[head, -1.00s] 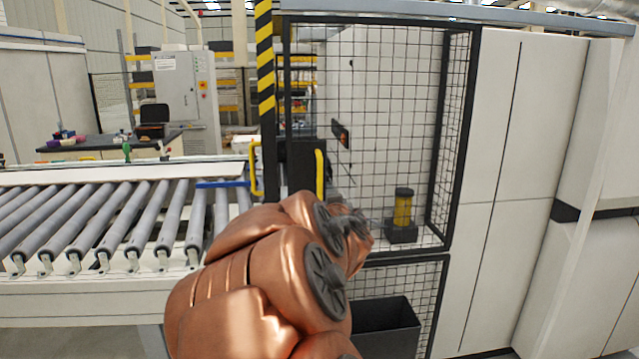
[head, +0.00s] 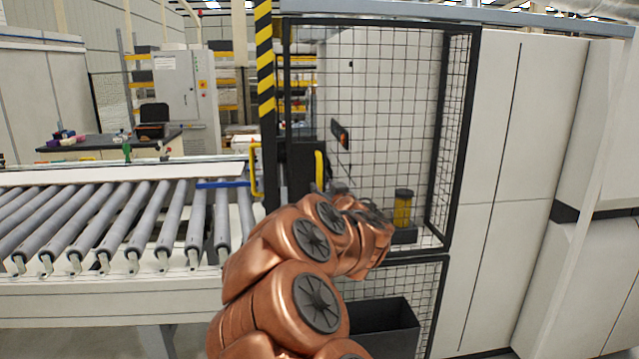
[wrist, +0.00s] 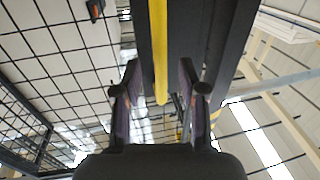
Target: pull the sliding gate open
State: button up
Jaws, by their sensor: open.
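The sliding gate (head: 385,110) is a black-framed wire mesh panel in the middle of the head view. A vertical yellow handle (head: 319,172) stands on a dark plate at its left edge. In the wrist view the yellow handle (wrist: 158,50) runs down from the top between the two fingers. My gripper (wrist: 159,80) is open, with one finger on either side of the handle's line and a gap on both sides. I cannot tell how deep the handle sits between the fingers. In the head view my copper arm mostly hides the gripper, just below and right of the handle.
A second yellow handle (head: 255,170) is left of the gate, beside a black-and-yellow striped post (head: 265,65). A roller conveyor (head: 120,225) fills the left. Behind the mesh is a yellow-and-black cylinder (head: 403,208). A dark bin (head: 385,330) sits below; white cabinets (head: 500,150) stand right.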

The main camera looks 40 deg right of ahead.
aim_at(321, 185)
jog(key=shift+p+x, duration=0.3)
jog(key=shift+x, duration=1.7)
grip_shut()
